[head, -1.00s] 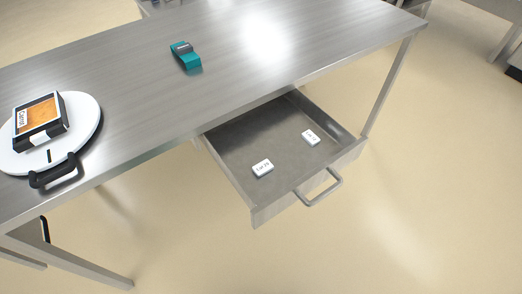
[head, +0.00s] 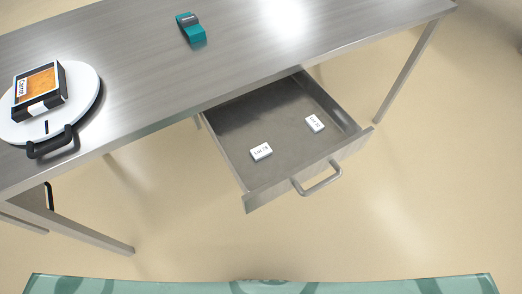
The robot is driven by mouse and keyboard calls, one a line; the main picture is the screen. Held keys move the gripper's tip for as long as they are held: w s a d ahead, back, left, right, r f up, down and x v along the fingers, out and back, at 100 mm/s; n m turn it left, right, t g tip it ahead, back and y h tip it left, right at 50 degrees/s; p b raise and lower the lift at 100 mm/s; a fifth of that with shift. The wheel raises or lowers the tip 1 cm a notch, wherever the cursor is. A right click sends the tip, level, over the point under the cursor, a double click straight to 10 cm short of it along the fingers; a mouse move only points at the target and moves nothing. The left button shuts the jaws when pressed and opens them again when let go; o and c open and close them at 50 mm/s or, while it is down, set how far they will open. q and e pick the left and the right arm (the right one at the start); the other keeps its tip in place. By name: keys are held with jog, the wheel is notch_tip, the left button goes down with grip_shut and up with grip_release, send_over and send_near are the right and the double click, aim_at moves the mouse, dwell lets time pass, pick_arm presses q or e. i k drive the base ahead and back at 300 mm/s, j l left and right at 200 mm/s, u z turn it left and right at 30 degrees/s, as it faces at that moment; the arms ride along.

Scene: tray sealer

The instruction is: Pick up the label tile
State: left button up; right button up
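Two small white label tiles lie flat in the open drawer under the table. One label tile (head: 261,151) is toward the left of the drawer floor and its print looks like "Lot 29". The other label tile (head: 315,123) is toward the right, with print that looks like "Lot 30", though it is small. The drawer (head: 237,163) is pulled out, with a bar handle (head: 318,180) on its front. Neither of my grippers is in view.
On the steel table (head: 135,75), a black tray with orange contents (head: 38,90) and a "Carrot" label sits on a white round plate (head: 84,91) with a black handle (head: 50,143). A teal device (head: 190,29) stands farther back. Floor in front of the drawer is clear.

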aim_at(260, 152)
jog(key=k+j+u, duration=0.1)
jog(key=k+u, duration=0.35)
jog(key=k+j+u, duration=0.25)
jog(key=k+u, duration=0.15)
jog(key=k, duration=0.05)
